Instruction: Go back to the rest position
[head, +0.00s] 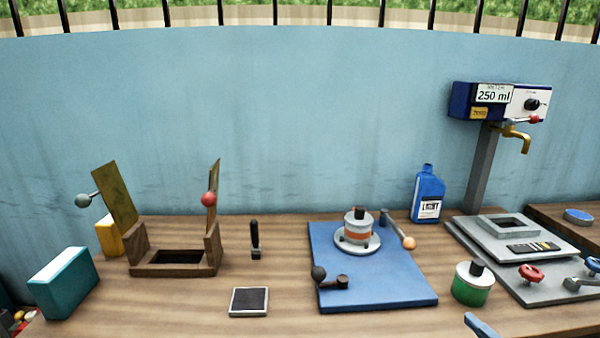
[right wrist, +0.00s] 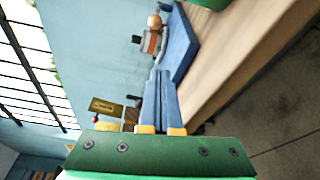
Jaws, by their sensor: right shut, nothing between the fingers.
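My right gripper (head: 478,325) shows only as blue fingertips at the bottom edge of the head view, in front of the green-and-white can. In the right wrist view its two blue fingers (right wrist: 160,95) lie together, shut and empty, clear of the table edge. My left gripper is in neither view. On the blue board (head: 390,285) a grey and orange canister (head: 357,228) stands upright on a round base. The green can (head: 472,284) stands upright right of the board. A blue oil bottle (head: 427,195) stands behind.
A dispenser (head: 500,101) marked 250 ml with a brass tap rises at the right above a grey platform (head: 550,281). A wooden frame (head: 172,269) with raised flaps stands left. A teal box (head: 65,282) and a small dark pad (head: 249,302) lie nearer.

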